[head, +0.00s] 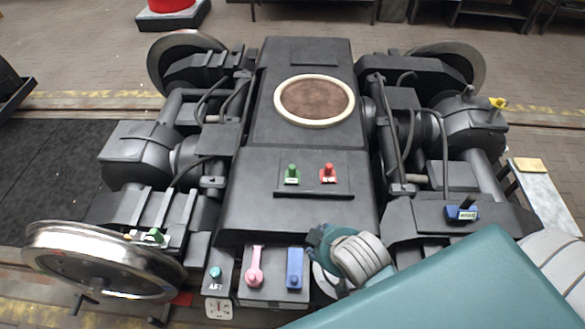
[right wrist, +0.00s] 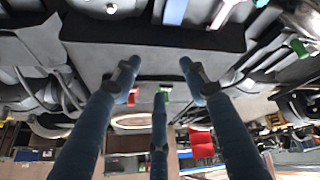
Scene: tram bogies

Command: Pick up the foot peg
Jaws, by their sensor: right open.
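Several small pegs stand on the dark bogie (head: 310,222); I cannot tell for sure which is the foot peg. A green peg (head: 292,174) and a red peg (head: 328,173) stand upright on the middle plate. A pink piece (head: 254,266) and a blue piece (head: 295,268) lie on the front block. A blue holder with a dark peg (head: 461,212) is at the right. My right arm reaches in from the lower right; its fingers are hidden in the head view. In the right wrist view my right gripper (right wrist: 160,85) is open and empty, its fingers spread before the red (right wrist: 132,97) and green pegs. My left gripper is out of view.
A cream ring (head: 315,101) surrounds a brown disc on the bogie's top. A teal knob (head: 215,273) sits at the front left, above a white dial (head: 219,308). Another green piece (head: 153,236) is by the front left wheel (head: 100,262). Cables and axle housings crowd both sides.

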